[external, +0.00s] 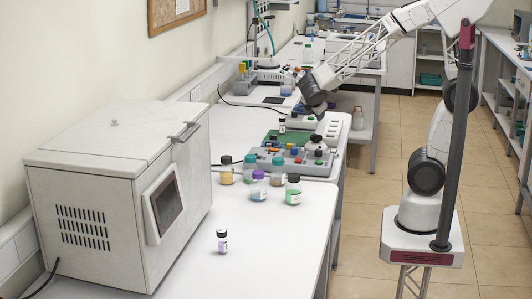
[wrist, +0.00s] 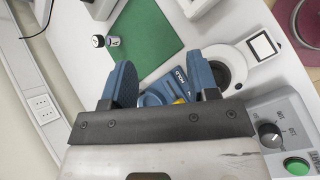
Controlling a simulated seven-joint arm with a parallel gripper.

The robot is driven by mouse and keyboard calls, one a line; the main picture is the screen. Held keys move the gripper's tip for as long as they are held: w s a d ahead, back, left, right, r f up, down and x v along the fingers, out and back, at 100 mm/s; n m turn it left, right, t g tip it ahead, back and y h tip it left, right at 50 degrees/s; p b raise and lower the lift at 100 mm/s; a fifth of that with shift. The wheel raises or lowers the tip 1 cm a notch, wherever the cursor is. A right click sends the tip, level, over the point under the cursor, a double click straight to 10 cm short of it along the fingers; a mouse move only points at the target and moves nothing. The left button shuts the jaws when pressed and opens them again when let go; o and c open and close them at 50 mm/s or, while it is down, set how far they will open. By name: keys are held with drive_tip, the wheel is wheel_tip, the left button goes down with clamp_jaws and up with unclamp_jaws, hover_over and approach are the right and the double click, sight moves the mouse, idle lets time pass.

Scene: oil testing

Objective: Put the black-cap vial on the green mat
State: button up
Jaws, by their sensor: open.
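A small black-cap vial (external: 282,125) with a pale label stands at the edge of the green mat (external: 272,138). In the wrist view the vial (wrist: 114,41) shows at the left border of the mat (wrist: 158,32); I cannot tell whether its base is on the mat. Another small dark-capped vial (external: 222,241) stands alone on the near bench. My gripper (external: 318,109) is above the bench, right of the mat vial. In the wrist view my gripper (wrist: 160,78) is open, with nothing between its blue fingers, and the vial lies beyond them to the upper left.
A large white box instrument (external: 100,200) fills the left. A control box (wrist: 290,135) is at lower right in the wrist view.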

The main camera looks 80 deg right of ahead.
drive_tip(key=s+a+r+m+t+y, duration=0.1)
drive_tip(key=s+a+r+m+y, duration=0.2)
drive_tip(key=s+a, duration=0.4)
drive_tip(key=s+a+r+m+t+y, duration=0.1)
drive_tip(key=s+a+r+m+y, duration=0.2)
drive_tip(key=s, duration=0.7)
drive_tip(key=a+m+y, duration=0.2)
drive_tip(key=a+m, duration=0.2)
drive_tip(key=shift+a+r+m+y, duration=0.15)
drive_tip(key=shift+a+m+y, duration=0.2)
drive_tip(key=shift+m+y, duration=0.05)
